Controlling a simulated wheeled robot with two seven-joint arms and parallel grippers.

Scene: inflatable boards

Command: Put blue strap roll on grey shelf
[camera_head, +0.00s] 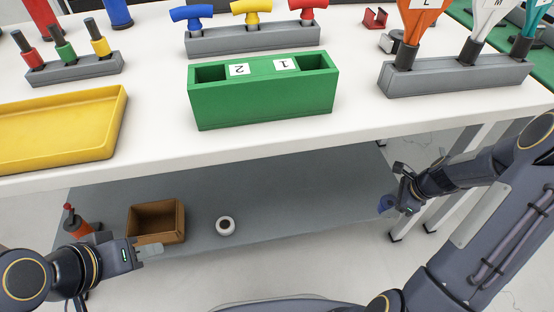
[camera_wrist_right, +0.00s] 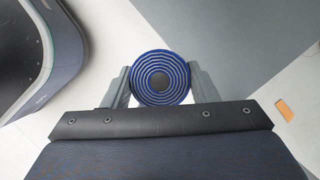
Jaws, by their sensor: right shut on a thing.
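The blue strap roll (camera_wrist_right: 160,76) is gripped between the two fingers of my right gripper (camera_wrist_right: 161,84), its coiled face towards the wrist camera. In the head view the roll (camera_head: 386,204) shows as a small blue patch at the right gripper's tip, near the right end of the grey shelf (camera_head: 300,190). The shelf is the low grey surface under the white table; in the right wrist view it (camera_wrist_right: 270,35) fills the upper right. My left gripper (camera_head: 150,250) is at the lower left, beside the cardboard box; its finger gap is unclear.
On the shelf are an open cardboard box (camera_head: 138,219), a white roll (camera_head: 226,226) and an orange-and-black tool (camera_head: 76,224). The white table (camera_head: 160,140) above holds a green two-slot box (camera_head: 262,100), a yellow tray (camera_head: 60,130) and grey racks. The shelf's middle right is bare.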

